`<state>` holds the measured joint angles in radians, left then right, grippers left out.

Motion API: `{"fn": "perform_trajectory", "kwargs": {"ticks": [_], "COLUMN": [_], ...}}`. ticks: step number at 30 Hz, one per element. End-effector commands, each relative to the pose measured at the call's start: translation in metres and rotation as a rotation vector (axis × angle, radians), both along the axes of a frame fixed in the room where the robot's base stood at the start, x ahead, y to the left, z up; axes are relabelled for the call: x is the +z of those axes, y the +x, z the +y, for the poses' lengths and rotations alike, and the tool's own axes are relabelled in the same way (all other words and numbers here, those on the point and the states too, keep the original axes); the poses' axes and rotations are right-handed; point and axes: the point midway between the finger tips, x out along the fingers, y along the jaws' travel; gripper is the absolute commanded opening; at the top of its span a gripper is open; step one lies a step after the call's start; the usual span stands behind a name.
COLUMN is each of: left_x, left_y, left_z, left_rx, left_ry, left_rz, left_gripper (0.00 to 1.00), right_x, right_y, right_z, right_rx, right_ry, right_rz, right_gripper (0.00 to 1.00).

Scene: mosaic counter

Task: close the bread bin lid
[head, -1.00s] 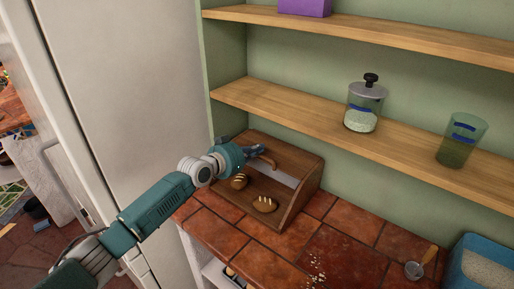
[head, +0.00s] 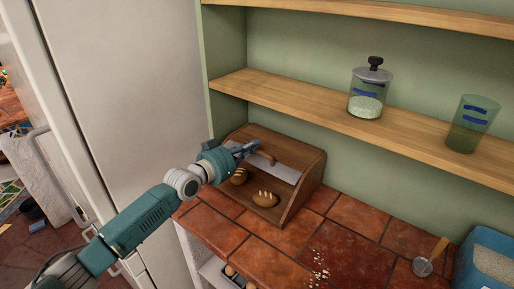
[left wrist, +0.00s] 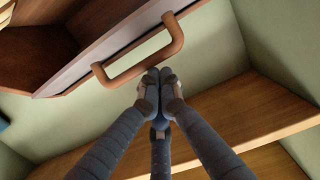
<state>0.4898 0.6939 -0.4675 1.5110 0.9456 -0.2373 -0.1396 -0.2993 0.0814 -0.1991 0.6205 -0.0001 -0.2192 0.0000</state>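The wooden bread bin (head: 300,198) stands on the tiled counter against the green wall, its front open. Two scored loaves, one (head: 238,176) at the left and one (head: 265,199) nearer the front, show inside. The pale lid panel (head: 285,172) is raised, with a wooden handle (head: 267,158) on it. My left gripper (head: 252,147) is just above and left of the handle. In the left wrist view its fingertips (left wrist: 159,78) are together, close to the handle (left wrist: 138,68) but not around it. Whether they touch it is unclear. My right gripper is out of view.
A shelf (head: 400,130) above holds a lidded jar (head: 368,92) and a green glass (head: 470,125). A tall white fridge (head: 140,90) stands close on the left. A scoop (head: 428,260) and blue container (head: 490,262) are at the right. Crumbs (head: 319,265) lie on the open counter.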

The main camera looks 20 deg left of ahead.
Motion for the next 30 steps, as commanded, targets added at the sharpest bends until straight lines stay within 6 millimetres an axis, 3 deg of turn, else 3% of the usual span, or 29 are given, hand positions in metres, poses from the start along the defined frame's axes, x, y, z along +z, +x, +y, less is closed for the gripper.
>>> {"fn": "perform_trajectory", "kwargs": {"ticks": [1, 9, 12, 18, 30], "left_x": [-0.019, -0.04, -0.045, -0.053, -0.073], "left_y": [-0.006, -0.037, -0.048, -0.066, -0.085], "left_z": [0.002, 0.013, 0.017, 0.024, 0.031], "left_rx": [0.0, -0.001, 0.0, 0.0, 0.001], "left_ry": [-0.003, -0.071, -0.097, -0.119, -0.117], "left_rz": [-0.015, -0.198, -0.266, -0.324, -0.319], "left_gripper": [0.0, 0.0, 0.0, 0.0, 0.0], "right_x": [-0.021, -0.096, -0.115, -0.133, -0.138], "right_y": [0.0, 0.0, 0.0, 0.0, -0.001], "right_z": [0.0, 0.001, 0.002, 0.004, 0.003], "right_rx": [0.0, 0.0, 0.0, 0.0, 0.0], "right_ry": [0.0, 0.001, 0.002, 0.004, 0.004], "right_rz": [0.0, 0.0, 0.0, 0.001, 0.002], "right_gripper": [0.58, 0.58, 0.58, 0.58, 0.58]}}
